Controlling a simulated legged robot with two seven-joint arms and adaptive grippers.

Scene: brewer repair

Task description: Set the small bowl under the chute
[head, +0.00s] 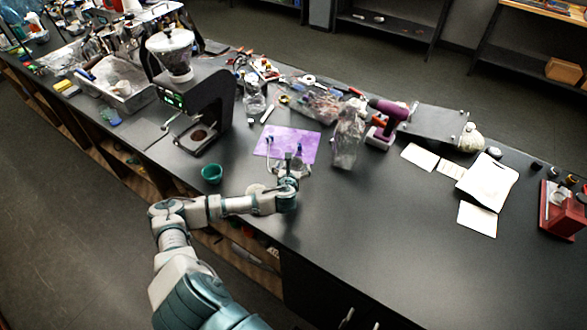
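A small teal-green bowl (211,174) stands upright on the dark counter near its front edge. A black grinder (210,103) with a clear hopper (172,54) on top stands just behind and left of the bowl. Its chute is hard to make out; the dark base (198,134) under its head looks empty. My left gripper (286,150) is to the right of the bowl, over the near part of a purple mat (300,136). Its fingers look spread and empty, apart from the bowl. My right gripper is not in view.
A clear plastic-like bag (347,140) stands right of the mat, with a purple tool (388,115) behind it. Papers (487,180) and a red device (562,208) lie farther right. A tray (118,92) with items is at left. The counter's front middle is clear.

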